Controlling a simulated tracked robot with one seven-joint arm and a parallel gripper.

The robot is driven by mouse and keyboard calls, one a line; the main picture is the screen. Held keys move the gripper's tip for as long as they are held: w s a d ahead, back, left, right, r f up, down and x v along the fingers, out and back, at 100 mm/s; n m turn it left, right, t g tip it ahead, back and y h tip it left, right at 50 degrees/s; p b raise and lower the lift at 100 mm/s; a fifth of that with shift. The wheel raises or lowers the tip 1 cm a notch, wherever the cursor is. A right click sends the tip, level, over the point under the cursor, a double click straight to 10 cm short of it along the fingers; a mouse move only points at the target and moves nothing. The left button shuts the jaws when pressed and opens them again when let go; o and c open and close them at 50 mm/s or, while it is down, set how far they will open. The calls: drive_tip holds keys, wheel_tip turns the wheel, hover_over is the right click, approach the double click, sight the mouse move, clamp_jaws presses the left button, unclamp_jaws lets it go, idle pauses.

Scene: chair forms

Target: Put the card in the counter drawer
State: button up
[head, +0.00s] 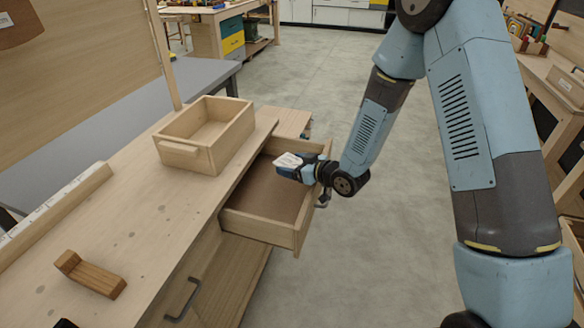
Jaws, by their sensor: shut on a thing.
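The counter drawer (258,229) is pulled open from the wooden counter (150,225), and the part of its inside that shows looks empty. My gripper (288,170) is over the drawer, near its outer side, and is shut on a small whitish flat thing, seemingly the card (287,160). The card is held at the fingertips, above the drawer floor; its exact height is hard to tell. My gripper hides part of the drawer's far side.
An open wooden box (181,149) with a handle stands on the counter beside the drawer. A small wooden block piece (90,273) lies nearer on the counter. A dark drawer handle (182,298) sticks out of the counter front. The floor (345,260) to the right is clear.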

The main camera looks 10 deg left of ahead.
drive_tip(key=shift+w+d+f, duration=0.1)
drive_tip(key=shift+d+f, duration=0.1)
drive_tip(key=shift+f, duration=0.45)
drive_tip(key=shift+f, duration=0.45)
drive_tip(key=shift+d+f, duration=0.1)
drive_tip(key=shift+f, duration=0.1)
drive_tip(key=o, duration=0.9)
drive_tip(key=shift+s+d+f, duration=0.1)
drive_tip(key=shift+s+f, duration=0.05)
drive_tip(key=shift+s, duration=0.1)
drive_tip(key=shift+c, duration=0.2)
drive_tip(key=r+v, duration=0.1)
drive_tip(key=v, duration=1.1)
drive_tip(key=shift+a+r, duration=0.2)
drive_tip(key=shift+r, duration=0.1)
drive_tip(key=shift+w, duration=0.2)
